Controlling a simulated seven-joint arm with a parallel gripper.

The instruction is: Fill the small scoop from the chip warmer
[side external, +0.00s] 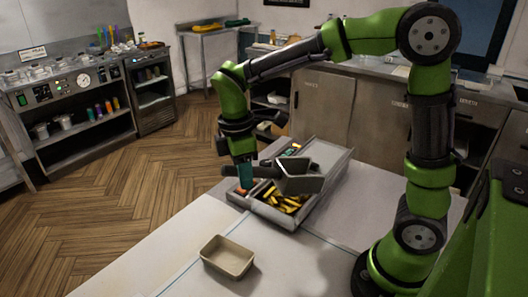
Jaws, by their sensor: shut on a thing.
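My gripper (246,176) is shut on the dark handle of the small scoop (302,184), over the left part of the chip warmer. The scoop is grey and box-shaped, and its handle points left toward my gripper. It hangs over the chips, looks tilted, and I cannot tell whether anything is in it. The chip warmer (324,203) is a long grey metal tray on the table. Yellow chips (284,201) lie in its near part, partly hidden by the scoop. I cannot tell whether the scoop touches them.
An empty-looking beige tub (228,256) stands on the pale table (170,262) in front of the warmer. Small green and orange items lie at the warmer's far end and left corner. The table's left front is clear. Counters and shelves stand well behind.

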